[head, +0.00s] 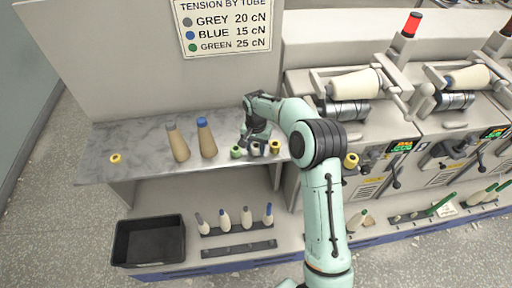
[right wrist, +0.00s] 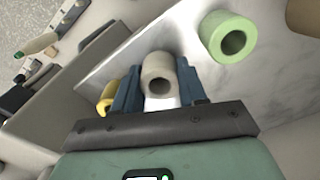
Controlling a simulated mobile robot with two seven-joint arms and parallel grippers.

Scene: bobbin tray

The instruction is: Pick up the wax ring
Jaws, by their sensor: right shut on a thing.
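The wax ring, a cream-coloured short tube, shows in the right wrist view (right wrist: 158,68) between the two blue fingers of my right gripper (right wrist: 158,88). The gripper is shut on it. In the head view my right gripper (head: 254,142) is over the front edge of the marble shelf, with the ring (head: 256,150) at its fingertips. I cannot tell whether the ring still touches the shelf. My left gripper is not in view.
A green ring (head: 236,151) and a yellow ring (head: 275,147) stand close on either side. Two brown bobbins (head: 178,145) and another yellow ring (head: 115,158) are on the marble shelf (head: 140,136). A black bin (head: 148,263) stands below; machines are at the right.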

